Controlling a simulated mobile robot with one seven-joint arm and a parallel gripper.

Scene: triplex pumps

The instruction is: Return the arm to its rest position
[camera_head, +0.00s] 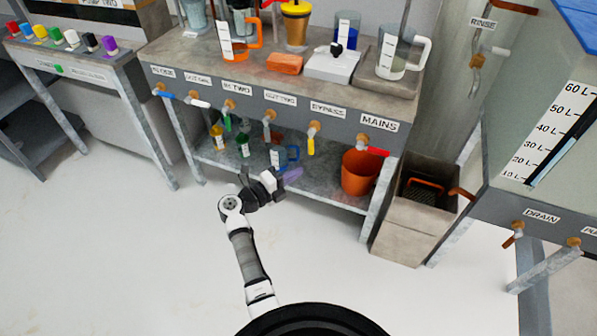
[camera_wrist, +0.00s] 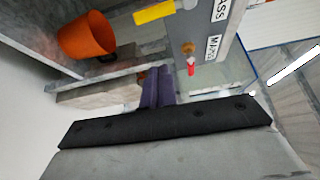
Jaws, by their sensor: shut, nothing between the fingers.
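My arm rises from my base at the bottom middle of the head view and bends at a grey and white elbow. My gripper (camera_head: 292,175) is at its end, in front of the bench's lower shelf, with purple fingers pointing right. In the wrist view the purple fingers (camera_wrist: 157,88) are together above a dark bar, with nothing seen between them. The gripper looks apart from the bench and its taps.
The bench (camera_head: 250,82) has a row of taps, including MAINS with a red handle (camera_head: 373,150). An orange bucket (camera_head: 360,172) and bottles stand on its lower shelf. A sink (camera_head: 425,195) and a tank (camera_head: 550,125) are right. Floor (camera_head: 120,260) at left is clear.

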